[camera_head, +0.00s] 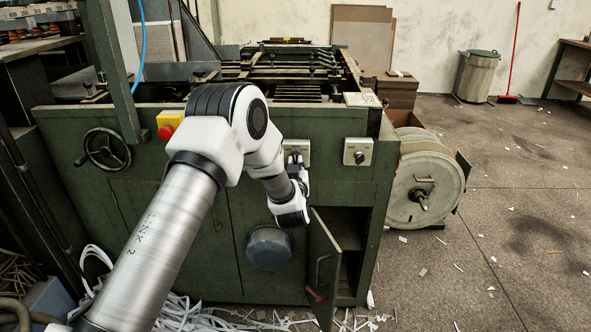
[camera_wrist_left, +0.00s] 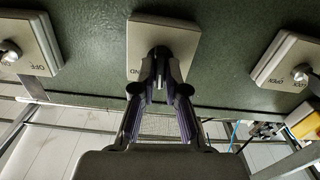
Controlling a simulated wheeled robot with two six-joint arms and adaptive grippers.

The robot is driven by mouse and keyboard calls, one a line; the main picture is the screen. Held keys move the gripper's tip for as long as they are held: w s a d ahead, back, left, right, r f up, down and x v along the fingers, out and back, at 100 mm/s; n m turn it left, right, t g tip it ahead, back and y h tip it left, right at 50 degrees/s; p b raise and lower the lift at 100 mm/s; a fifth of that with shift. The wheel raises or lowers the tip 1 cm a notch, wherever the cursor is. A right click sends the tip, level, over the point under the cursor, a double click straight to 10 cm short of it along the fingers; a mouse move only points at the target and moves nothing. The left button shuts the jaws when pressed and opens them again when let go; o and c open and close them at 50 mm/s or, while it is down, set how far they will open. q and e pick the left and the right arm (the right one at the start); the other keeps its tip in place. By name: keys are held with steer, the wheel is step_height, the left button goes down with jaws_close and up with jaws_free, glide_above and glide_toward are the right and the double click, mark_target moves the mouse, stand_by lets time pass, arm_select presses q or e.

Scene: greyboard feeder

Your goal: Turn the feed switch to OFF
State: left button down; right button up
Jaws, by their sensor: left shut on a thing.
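My left gripper (camera_head: 296,162) is at the green machine's front panel, shut on the knob of the middle switch. In the left wrist view the gripper (camera_wrist_left: 160,62) covers most of that knob; the middle switch plate (camera_wrist_left: 178,40) shows the letters "ND" beside it. A second switch plate (camera_wrist_left: 36,38), marked "OFF", stands at the left of the wrist view, apart from the gripper; in the head view it appears to be the right-hand switch plate (camera_head: 357,151). A third plate (camera_wrist_left: 285,58) at the right reads "OPEN". I cannot read which one is the feed switch. My right gripper is not in view.
A red button on a yellow box (camera_head: 170,122) and a handwheel (camera_head: 107,149) are left of the switches. An open cabinet door (camera_head: 322,265) hangs below the gripper. A large reel (camera_head: 425,190) stands at the machine's right side. Paper strips litter the floor.

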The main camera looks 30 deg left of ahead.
arm_select(q)
steer(key=n+b, duration=0.3)
steer(key=n, duration=0.2)
steer(key=shift+f, duration=0.1)
steer(key=shift+n+b, duration=0.85)
steer(key=shift+n, duration=0.45)
steer(key=c, duration=1.2)
jaws_free()
steer(key=v, duration=1.2)
